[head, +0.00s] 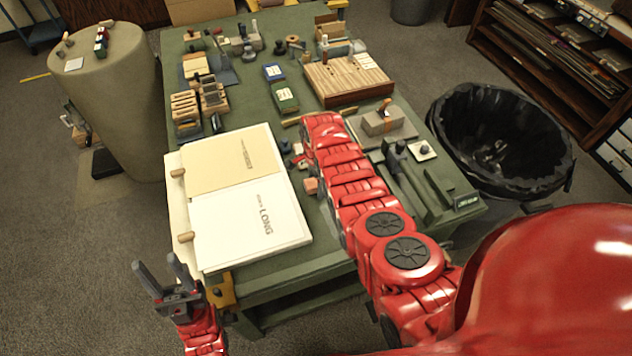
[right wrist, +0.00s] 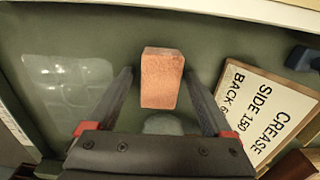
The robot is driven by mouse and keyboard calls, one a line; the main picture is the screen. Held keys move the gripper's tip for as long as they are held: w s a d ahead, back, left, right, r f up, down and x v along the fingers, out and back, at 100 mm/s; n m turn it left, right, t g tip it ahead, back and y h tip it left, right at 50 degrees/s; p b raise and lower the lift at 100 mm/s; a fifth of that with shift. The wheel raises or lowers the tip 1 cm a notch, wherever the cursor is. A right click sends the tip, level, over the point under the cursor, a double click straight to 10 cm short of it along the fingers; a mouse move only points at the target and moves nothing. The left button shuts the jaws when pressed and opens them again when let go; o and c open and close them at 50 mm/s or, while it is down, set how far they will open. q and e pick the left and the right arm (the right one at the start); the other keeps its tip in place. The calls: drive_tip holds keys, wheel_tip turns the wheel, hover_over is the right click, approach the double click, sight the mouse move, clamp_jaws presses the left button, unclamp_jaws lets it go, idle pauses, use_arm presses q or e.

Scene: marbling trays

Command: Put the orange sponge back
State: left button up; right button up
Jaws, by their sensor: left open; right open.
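The orange sponge (head: 310,186) is a small pinkish-orange block on the green table, just right of the open white book. In the right wrist view the sponge (right wrist: 161,78) lies between the two dark fingers of my right gripper (right wrist: 158,74), with a gap on each side. That gripper is open and not holding it; in the head view my red arm mostly hides it. My left gripper (head: 157,262) is open and empty, off the table's front left corner.
The open book (head: 250,222) covers the table's front left. A wooden slatted block (head: 345,82), a grey slab (head: 398,132) with a block, and a dark tool (head: 400,165) stand to the right. A printed card (right wrist: 262,108) lies right of the sponge. A black-lined bin (head: 500,135) stands beside the table.

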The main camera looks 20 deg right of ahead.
sight(316, 181)
drive_tip(key=shift+r, duration=0.9)
wheel_tip(316, 181, up, 7)
drive_tip(key=shift+r+b, duration=0.1)
drive_tip(key=shift+b, duration=0.65)
wheel_tip(316, 181, up, 3)
drive_tip(key=shift+r+p, duration=0.2)
drive_tip(key=shift+p, duration=0.15)
drive_tip(key=shift+s+f, duration=0.1)
